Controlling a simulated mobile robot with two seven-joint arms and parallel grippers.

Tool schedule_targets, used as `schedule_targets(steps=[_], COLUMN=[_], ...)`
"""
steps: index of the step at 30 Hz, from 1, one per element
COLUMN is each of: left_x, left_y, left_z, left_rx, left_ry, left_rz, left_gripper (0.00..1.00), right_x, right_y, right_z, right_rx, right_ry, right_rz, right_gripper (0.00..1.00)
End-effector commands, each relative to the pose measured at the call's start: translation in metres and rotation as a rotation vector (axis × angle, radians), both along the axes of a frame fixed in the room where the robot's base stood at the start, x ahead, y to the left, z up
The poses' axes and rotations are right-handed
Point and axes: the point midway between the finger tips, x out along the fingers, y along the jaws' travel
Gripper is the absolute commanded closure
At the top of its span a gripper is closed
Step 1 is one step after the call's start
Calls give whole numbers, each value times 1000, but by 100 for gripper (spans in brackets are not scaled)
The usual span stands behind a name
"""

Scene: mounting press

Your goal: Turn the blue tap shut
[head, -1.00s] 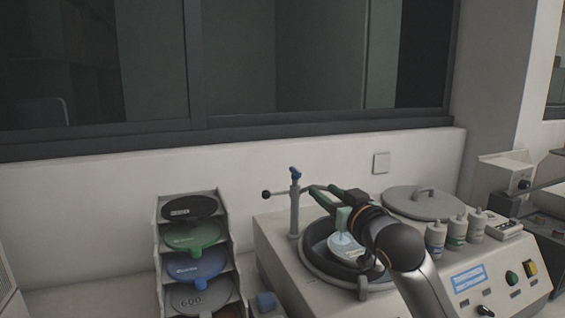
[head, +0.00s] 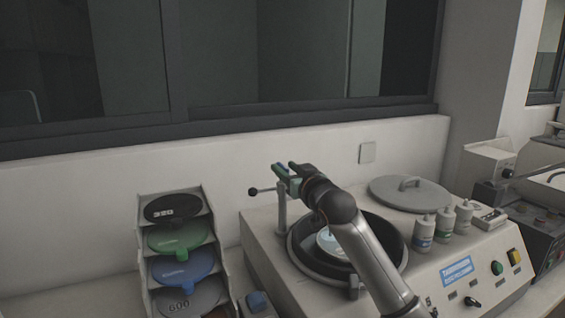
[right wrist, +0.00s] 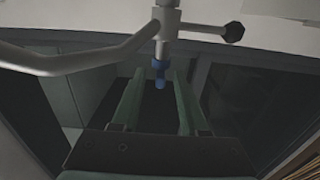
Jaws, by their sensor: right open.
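The blue tap (right wrist: 159,75) sits on the end of the grey upright pipe (right wrist: 168,30), which also shows in the head view (head: 282,217). In the head view my right gripper (head: 284,167) is at the top of this pipe and hides the tap. In the right wrist view its two green fingers (right wrist: 158,82) are open, one on each side of the tap, with gaps showing between tap and fingers. The picture does not show exactly how deep the tap lies between them. My left gripper is not in view.
A side lever with a black knob (head: 253,191) sticks out left of the pipe. The machine's round bowl (head: 304,268) lies below my right arm. A grey lid (head: 388,190) and several small bottles stand to the right. A disc rack (head: 211,217) stands at the left.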

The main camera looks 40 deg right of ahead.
Motion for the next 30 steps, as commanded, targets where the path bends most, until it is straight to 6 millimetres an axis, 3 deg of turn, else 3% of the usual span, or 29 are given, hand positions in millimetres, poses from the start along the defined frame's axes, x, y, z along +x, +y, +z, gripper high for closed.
schedule_targets(steps=[6,17,30], left_x=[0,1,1], left_y=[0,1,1], left_z=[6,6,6], left_rx=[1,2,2], left_ry=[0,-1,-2], left_rz=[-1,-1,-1], left_gripper=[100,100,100], right_x=[18,22,22], right_y=[-6,-7,-7], right_z=[1,0,0], right_rx=[1,0,0], right_ry=[0,0,0], right_rz=[0,0,0], right_gripper=[56,56,100])
